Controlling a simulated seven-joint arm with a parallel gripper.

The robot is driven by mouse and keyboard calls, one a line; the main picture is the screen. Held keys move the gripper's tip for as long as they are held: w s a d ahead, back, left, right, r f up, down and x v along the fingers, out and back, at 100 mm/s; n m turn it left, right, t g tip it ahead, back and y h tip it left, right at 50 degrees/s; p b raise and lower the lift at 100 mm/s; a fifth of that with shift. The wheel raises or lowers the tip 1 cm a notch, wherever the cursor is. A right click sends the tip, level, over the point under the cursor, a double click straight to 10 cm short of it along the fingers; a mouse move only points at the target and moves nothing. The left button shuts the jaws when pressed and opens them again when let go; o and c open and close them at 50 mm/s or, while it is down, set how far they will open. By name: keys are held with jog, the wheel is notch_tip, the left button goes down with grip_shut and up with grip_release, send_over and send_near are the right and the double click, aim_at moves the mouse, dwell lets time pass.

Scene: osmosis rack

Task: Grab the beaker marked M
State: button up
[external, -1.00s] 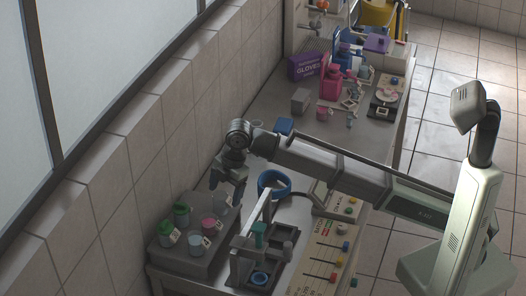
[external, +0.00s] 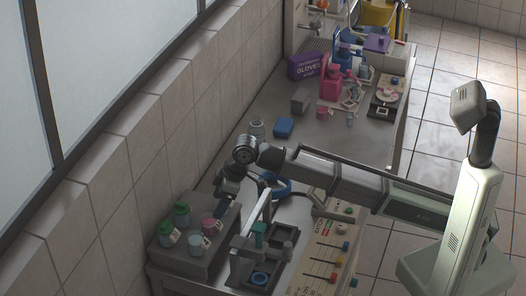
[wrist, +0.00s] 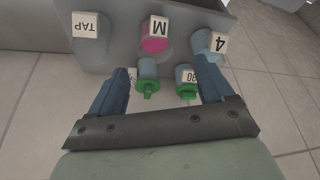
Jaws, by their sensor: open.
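The beaker marked M, with a pink top, stands on the grey rack; in the wrist view the beaker (wrist: 155,45) shows its M tag upside down, and it also shows in the external view (external: 207,224). My gripper (wrist: 165,75) has its two blue fingers spread with nothing held between them. In the wrist view the M beaker lies beyond the fingertips, near the middle of the gap. In the external view my gripper (external: 224,193) is tilted down beside the upper right part of the rack, close to the beakers.
The grey rack (external: 185,262) also holds two green-capped containers (external: 181,213), a pale blue beaker marked 4 (wrist: 207,43) and a beaker marked TAP (wrist: 92,42). A wall runs along the left. A blue ring and a stand (external: 262,217) are right of the rack.

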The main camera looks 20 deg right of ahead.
aim_at(206, 228)
jog(key=x, duration=0.4)
jog(key=shift+f, duration=0.3)
jog(key=shift+w+d+x, duration=0.1)
jog(key=shift+d+x, duration=0.05)
jog(key=shift+x, duration=0.75)
jog(key=shift+w+d+x, duration=0.1)
jog(key=shift+x, duration=0.8)
jog(key=shift+w+d+x, duration=0.1)
jog(key=shift+d+x, duration=0.05)
jog(key=shift+x, duration=0.75)
jog(key=c, duration=1.1)
jog(key=shift+o, duration=0.2)
